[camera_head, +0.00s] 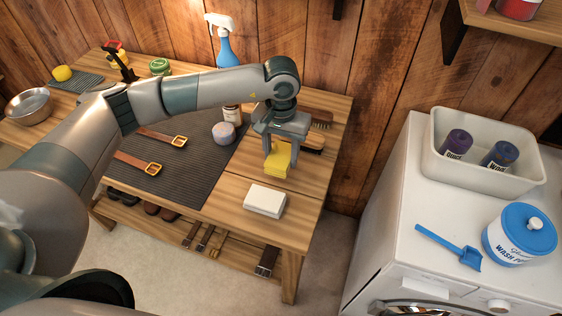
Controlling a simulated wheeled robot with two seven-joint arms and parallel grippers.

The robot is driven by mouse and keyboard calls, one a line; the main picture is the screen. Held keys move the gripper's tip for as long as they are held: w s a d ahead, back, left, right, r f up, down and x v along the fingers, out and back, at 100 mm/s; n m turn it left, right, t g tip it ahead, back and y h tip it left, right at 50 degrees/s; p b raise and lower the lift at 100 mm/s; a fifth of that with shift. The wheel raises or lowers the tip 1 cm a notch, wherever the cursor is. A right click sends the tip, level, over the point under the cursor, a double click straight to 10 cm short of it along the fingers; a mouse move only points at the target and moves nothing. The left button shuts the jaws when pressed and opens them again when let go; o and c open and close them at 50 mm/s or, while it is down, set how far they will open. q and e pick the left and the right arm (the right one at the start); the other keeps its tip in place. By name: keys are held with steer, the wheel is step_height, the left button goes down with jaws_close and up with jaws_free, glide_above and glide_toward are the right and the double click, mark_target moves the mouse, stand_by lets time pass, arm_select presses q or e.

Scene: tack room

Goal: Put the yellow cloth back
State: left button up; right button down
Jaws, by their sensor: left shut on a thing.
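The yellow cloth (277,164) is a small folded stack near the right end of the wooden table. My left gripper (278,148) points down over it, shut on its top part. Whether the cloth rests on the table or hangs just above it I cannot tell. A folded white cloth or block (265,200) lies just in front of it, apart from it. My right gripper is not in view.
Brushes (319,119) lie behind the gripper. A grey mat (190,165) with straps and a small round tub (223,132) is to the left. A blue spray bottle (225,48) stands at the back. A white machine (395,220) with a bin (480,180) is to the right.

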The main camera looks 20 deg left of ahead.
mark_target(281, 164)
arm_select(q)
steer(key=shift+f+p, duration=0.5)
steer(key=shift+f, duration=0.05)
step_height(281, 164, down, 2)
steer(key=shift+p, duration=0.55)
steer(key=shift+f, duration=0.45)
steer(key=shift+f, duration=0.15)
steer(key=o, duration=1.1)
